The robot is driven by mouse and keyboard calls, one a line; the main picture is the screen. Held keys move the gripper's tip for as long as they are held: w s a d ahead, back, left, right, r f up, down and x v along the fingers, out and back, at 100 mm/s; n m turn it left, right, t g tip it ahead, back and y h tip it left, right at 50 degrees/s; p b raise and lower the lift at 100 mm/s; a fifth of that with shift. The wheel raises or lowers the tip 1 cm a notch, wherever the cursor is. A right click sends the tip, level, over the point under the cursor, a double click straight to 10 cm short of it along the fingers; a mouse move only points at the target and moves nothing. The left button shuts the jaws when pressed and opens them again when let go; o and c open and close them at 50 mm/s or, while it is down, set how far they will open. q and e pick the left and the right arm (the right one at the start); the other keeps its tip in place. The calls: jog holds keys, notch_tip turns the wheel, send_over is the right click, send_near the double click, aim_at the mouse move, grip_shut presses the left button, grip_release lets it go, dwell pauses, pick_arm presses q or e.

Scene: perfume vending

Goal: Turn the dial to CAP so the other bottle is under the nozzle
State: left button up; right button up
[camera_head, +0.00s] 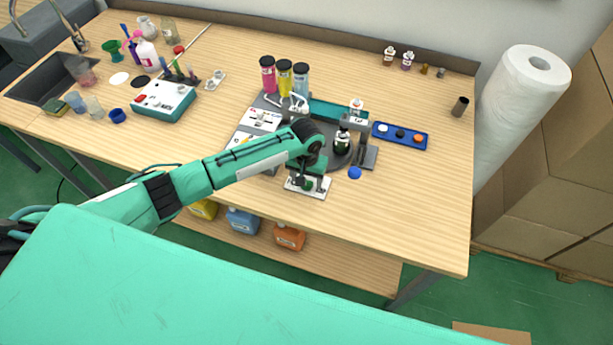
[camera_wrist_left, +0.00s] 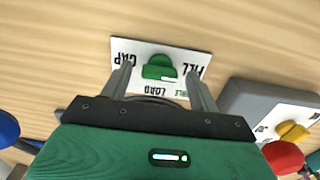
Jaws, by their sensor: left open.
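The dial is a green knob (camera_wrist_left: 158,68) on a white plate marked CAP, FILL and LOAD, upside down in the left wrist view. A white mark shows on the knob's lower right, toward the FILL side. The plate (camera_head: 320,188) also shows at the bench's front. My left gripper (camera_wrist_left: 160,74) is open, its fingers on either side of the knob; contact cannot be told. In the head view my left gripper (camera_head: 308,180) points down over the plate. A dark green bottle (camera_head: 342,143) stands on the grey turntable (camera_head: 335,161); a clear bottle (camera_head: 356,104) is behind it.
A blue tray (camera_head: 425,141) with several caps lies right of the machine. A blue ball-like item (camera_head: 354,173) sits right of the dial plate. Pink, yellow and blue cylinders (camera_head: 268,75) stand behind. The bench's front right is clear.

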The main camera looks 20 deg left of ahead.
pick_arm(q)
jog(key=shift+f, duration=0.1)
jog(key=c, duration=1)
